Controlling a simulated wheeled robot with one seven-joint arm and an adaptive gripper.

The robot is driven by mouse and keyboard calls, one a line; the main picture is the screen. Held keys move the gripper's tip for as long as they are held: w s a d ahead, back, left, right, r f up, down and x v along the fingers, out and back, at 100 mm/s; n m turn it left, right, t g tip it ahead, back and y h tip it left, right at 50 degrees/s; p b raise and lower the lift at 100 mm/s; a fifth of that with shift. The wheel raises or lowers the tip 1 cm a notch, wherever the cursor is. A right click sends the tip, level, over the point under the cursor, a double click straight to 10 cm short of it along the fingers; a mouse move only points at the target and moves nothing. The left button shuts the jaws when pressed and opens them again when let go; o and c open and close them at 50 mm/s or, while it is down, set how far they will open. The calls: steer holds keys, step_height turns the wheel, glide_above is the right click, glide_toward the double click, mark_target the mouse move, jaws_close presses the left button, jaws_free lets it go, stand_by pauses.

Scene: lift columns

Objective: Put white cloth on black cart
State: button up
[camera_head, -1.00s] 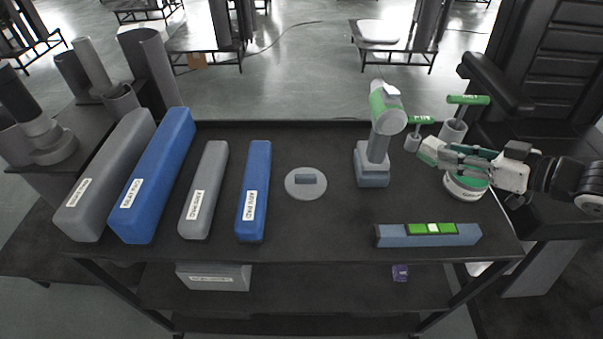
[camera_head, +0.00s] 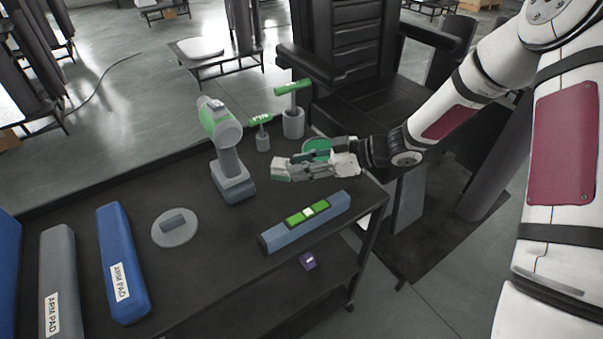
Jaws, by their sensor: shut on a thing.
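The black cart (camera_head: 205,268) spans the lower left and middle, with a dark flat top and a lower shelf. My gripper (camera_head: 284,169) is over the cart's far right corner, reaching in from the right. It is shut on a small pale thing at its fingertips; the fingers hide most of it, and I cannot tell for sure that it is the white cloth. No other white cloth is clear in view. A round green item (camera_head: 317,147) shows just behind the gripper and is partly hidden by it.
On the cart stand a green and grey drill-like tool (camera_head: 229,160), a blue bar with a green level (camera_head: 305,221), a grey disc (camera_head: 174,229), green-handled tools (camera_head: 293,115) and arm pads (camera_head: 122,265). A black chair (camera_head: 345,70) is behind. Bare top lies between disc and bar.

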steer(key=shift+f, duration=1.55)
steer(key=shift+f, duration=0.15)
steer(key=o, duration=0.8)
steer(key=shift+c, duration=0.2)
steer(key=shift+o, duration=0.3)
steer(key=shift+r, duration=0.2)
steer(key=v, duration=1.2)
